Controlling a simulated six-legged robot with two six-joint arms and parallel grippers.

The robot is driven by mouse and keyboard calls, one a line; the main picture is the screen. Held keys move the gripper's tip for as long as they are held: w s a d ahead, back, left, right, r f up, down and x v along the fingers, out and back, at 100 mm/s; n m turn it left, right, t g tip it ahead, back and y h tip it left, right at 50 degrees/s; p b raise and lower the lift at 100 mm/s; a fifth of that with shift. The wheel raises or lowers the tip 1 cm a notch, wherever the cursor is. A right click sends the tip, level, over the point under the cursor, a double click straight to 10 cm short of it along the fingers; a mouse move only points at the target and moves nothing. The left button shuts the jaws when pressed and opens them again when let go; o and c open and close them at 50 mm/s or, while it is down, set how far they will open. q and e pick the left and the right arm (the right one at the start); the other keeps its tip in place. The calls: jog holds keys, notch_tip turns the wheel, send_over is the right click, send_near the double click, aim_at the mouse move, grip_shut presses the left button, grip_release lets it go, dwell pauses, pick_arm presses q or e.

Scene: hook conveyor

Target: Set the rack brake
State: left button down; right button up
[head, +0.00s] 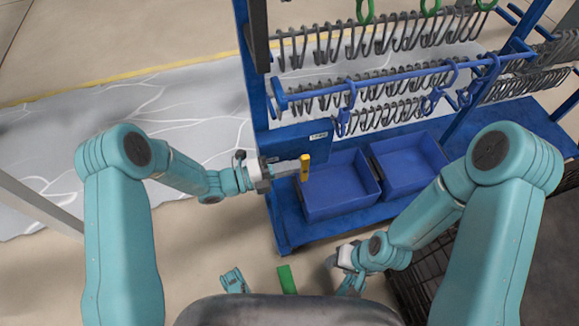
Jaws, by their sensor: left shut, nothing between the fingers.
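The blue rack (262,105) stands in front of me. A small upright yellow handle (305,167) shows at its near left side, beside a blue plate with a white label; it may be the brake lever. My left gripper (294,168) is shut and empty, its fingertips pointing right at the yellow handle. I cannot tell whether they touch it. My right gripper (352,283) hangs low at the bottom, right of centre, pointing down; its fingers are too small and partly hidden to read.
Two blue bins (344,190) sit on the rack's base. Several grey hooks (365,38), with blue and green ones, hang from its bars. A green bar (287,279) lies low in front. A dark wire crate (408,284) is at the lower right. Floor left of the rack is open.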

pick_arm(q)
jog(key=shift+w+d+r+g+y+p, duration=0.1)
jog(key=shift+d+r+g+y+p, duration=0.15)
jog(key=shift+r+y+p, duration=0.25)
jog(key=shift+w+d+r+g+y+p, duration=0.15)
jog(key=shift+d+r+y+p, duration=0.1)
jog(key=shift+y+p, duration=0.4)
jog(key=shift+d+y+b, duration=0.3)
jog(key=shift+y+b, duration=0.15)
jog(key=shift+b, duration=0.15)
